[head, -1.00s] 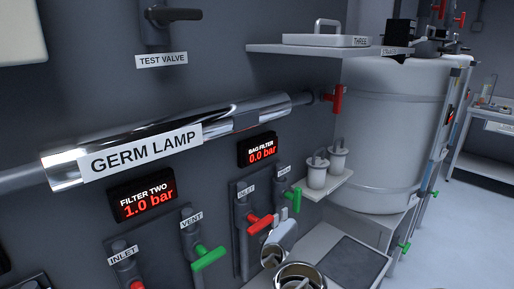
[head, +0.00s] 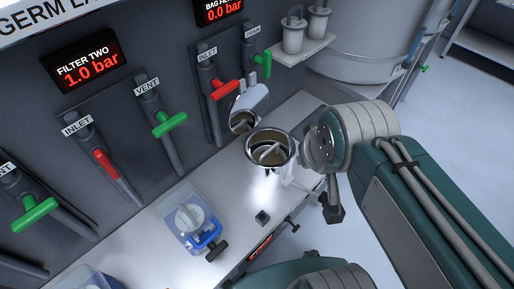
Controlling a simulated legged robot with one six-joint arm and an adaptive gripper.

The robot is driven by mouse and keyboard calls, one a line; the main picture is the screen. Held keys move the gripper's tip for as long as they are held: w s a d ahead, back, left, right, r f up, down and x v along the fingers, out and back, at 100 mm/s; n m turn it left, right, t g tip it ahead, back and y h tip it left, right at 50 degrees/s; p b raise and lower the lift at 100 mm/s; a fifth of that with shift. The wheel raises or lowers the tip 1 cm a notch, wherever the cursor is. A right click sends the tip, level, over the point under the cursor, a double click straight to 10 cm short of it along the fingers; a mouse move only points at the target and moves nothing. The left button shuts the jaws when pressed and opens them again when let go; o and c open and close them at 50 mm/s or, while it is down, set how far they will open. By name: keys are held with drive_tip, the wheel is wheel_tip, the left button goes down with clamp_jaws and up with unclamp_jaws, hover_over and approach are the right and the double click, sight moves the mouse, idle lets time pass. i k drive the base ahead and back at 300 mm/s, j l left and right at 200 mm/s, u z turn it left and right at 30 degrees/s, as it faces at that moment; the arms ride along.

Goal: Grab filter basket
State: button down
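An open, round steel filter housing (head: 262,180) stands on the counter below the BAG FILTER display. Inside its mouth I see a brownish interior with a metal bar across it, which looks like the filter basket (head: 268,154). A shiny steel lid (head: 251,104) stands tilted open behind the housing, against the wall. My arm reaches in from the right, with its wrist close beside the housing. A dark part that seems to be my gripper (head: 331,206) points downward, right of the housing. Its fingers are not clear, and I see nothing held in it.
Red and green valve handles (head: 222,90) line the wall behind the counter (head: 150,235). Two white canisters (head: 293,36) stand on a small shelf above. A large white tank (head: 370,45) is behind my arm.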

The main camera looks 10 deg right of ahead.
sight(269, 161)
drive_tip(key=i+l+u, duration=0.15)
drive_tip(key=l+u, duration=0.15)
drive_tip(key=i+l+u, duration=0.1)
drive_tip(key=l+u, duration=0.25)
drive_tip(key=k+l, duration=0.1)
drive_tip(key=l, duration=0.5)
drive_tip(key=k+z, duration=0.05)
